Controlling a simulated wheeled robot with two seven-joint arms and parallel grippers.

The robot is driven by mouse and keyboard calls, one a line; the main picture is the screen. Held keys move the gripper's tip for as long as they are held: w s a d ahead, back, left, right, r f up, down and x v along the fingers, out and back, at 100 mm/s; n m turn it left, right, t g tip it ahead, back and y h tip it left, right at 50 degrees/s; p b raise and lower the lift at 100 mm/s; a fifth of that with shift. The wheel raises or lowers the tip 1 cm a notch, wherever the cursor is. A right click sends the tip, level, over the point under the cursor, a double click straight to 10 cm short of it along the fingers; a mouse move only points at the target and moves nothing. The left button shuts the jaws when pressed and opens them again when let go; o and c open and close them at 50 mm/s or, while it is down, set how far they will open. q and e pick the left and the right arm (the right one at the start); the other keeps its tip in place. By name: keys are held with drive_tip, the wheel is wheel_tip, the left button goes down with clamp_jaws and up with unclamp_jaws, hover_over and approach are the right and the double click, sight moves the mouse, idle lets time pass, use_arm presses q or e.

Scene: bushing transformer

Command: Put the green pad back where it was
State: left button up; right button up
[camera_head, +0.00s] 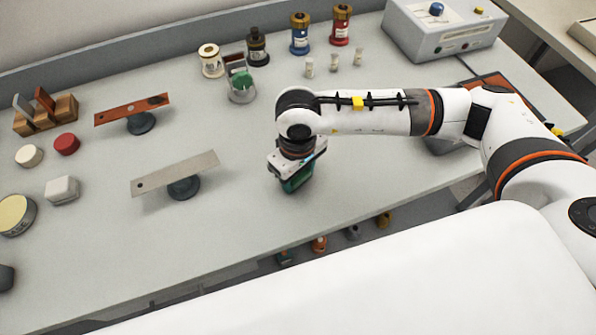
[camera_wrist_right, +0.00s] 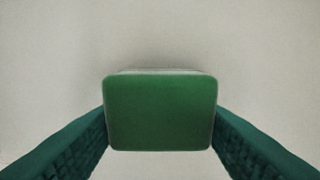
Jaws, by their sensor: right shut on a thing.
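The green pad (camera_wrist_right: 160,112) is a rounded rectangular block with a pale layer along its far edge. It sits between the two dark green fingers of my right gripper (camera_wrist_right: 160,140), which is shut on it. In the head view my right gripper (camera_head: 294,182) points down over the front middle of the table, and its fingers hide most of the pad there. The pad is close to the grey tabletop; I cannot tell whether it touches it. My left gripper is not in view.
A grey metal strip on a round stand (camera_head: 183,187) and a copper strip on a stand (camera_head: 140,122) are at left. A white block (camera_head: 62,190) and red disc (camera_head: 66,144) lie further left. Bottles (camera_head: 300,35) and a grey instrument (camera_head: 440,30) stand behind. The table around my gripper is clear.

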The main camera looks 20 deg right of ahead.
drive_tip(key=o, duration=0.9)
drive_tip(key=shift+o, duration=0.2)
drive_tip(key=shift+r+p, duration=0.2)
drive_tip(key=shift+p, duration=0.15)
drive_tip(key=shift+r, duration=0.25)
wheel_tip(320, 180, up, 11)
drive_tip(key=b, duration=0.3)
drive_tip(key=shift+r, duration=0.2)
